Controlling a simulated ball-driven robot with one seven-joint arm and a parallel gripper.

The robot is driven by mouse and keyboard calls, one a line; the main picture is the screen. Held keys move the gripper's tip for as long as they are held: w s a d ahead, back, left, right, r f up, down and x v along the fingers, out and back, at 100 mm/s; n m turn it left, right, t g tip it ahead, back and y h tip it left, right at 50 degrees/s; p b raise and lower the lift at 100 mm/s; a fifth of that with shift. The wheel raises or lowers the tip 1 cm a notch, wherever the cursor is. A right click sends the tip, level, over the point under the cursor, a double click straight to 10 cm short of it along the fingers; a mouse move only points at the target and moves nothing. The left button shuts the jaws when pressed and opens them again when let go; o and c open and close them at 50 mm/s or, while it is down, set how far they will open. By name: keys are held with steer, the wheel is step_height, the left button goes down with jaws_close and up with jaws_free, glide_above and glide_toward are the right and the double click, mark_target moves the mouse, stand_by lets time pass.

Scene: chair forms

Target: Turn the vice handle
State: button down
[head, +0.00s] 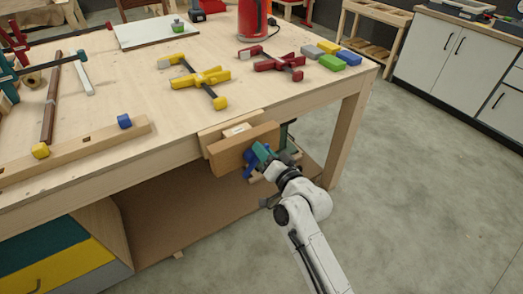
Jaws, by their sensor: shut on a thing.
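The vice (229,155) is fixed to the front edge of the wooden workbench, with a thick brown wooden jaw facing out. The vice handle is at the outer face of this jaw, where my gripper (262,156) meets it. Blue and teal parts show there, and I cannot make out which belong to the handle. My gripper is shut on the handle, with my white arm reaching up from the bottom right. Most of the handle is hidden by the gripper and wrist.
Yellow clamps (200,78) and a red clamp (272,62) lie on the workbench (130,85). Coloured blocks (332,62) sit near its right corner. A bench leg (346,136) stands right of the vice. The grey floor (430,190) to the right is clear.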

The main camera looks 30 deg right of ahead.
steer(key=shift+d+f+m, duration=0.1)
steer(key=shift+f+m, duration=0.15)
steer(key=shift+m, duration=0.15)
steer(key=c, duration=1.1)
jaws_free()
steer(key=shift+r, duration=0.1)
steer(key=shift+s, duration=0.15)
steer(key=s, duration=0.5)
steer(key=s+b, duration=0.1)
steer(key=s, duration=0.4)
steer(key=shift+s+d, duration=0.2)
steer(key=shift+s, duration=0.15)
